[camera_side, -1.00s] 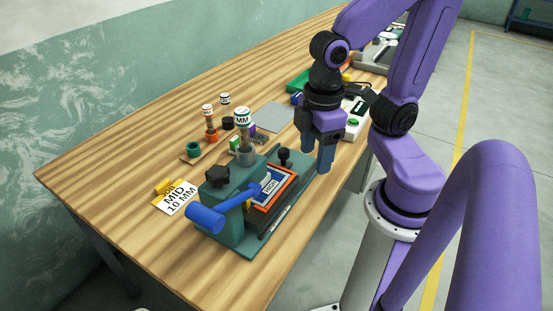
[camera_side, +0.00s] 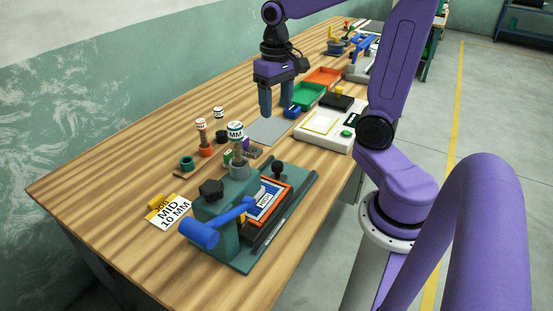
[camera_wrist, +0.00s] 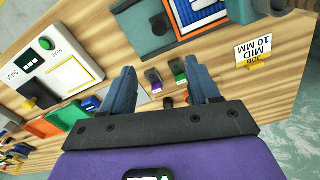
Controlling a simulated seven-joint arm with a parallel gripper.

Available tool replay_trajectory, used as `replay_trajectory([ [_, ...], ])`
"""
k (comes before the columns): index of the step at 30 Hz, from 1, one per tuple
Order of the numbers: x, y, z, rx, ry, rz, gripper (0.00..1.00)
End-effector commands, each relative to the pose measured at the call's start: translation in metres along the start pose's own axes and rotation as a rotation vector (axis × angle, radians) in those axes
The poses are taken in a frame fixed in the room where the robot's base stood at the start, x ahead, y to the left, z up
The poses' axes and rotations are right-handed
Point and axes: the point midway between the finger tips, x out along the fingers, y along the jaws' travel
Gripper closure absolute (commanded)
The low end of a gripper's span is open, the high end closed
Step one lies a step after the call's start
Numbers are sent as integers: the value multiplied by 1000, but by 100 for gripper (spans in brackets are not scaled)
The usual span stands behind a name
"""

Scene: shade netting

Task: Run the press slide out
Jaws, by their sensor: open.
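The green press (camera_side: 215,215) stands at the near end of the wooden table, with a blue lever handle (camera_side: 200,234) and a dark star knob. Its slide carries an orange-framed plate (camera_side: 270,202) with a white and blue label. A black knob (camera_side: 278,168) stands at the slide's far end. My gripper (camera_side: 278,104) is open and empty, pointing down above the table beyond the press, over the grey mat's far end. In the wrist view my fingers (camera_wrist: 162,90) are spread apart, and part of the press (camera_wrist: 145,25) with its orange frame shows at the top.
A grey mat (camera_side: 268,132), green tray (camera_side: 309,94), orange tray (camera_side: 325,76) and white scale (camera_side: 322,124) lie beyond the press. Labelled stamps (camera_side: 203,138) stand left on a small board. A job card (camera_side: 168,212) reads MID 10 MM. The table's left strip is clear.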

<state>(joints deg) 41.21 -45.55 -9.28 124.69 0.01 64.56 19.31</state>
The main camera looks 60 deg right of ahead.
Motion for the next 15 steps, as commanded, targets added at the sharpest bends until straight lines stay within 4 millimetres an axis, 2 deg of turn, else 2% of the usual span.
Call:
replay_trajectory([
  [5,16,1,0,3,-5,2,40],
  [15,79,1,1,0,-8,3,40],
])
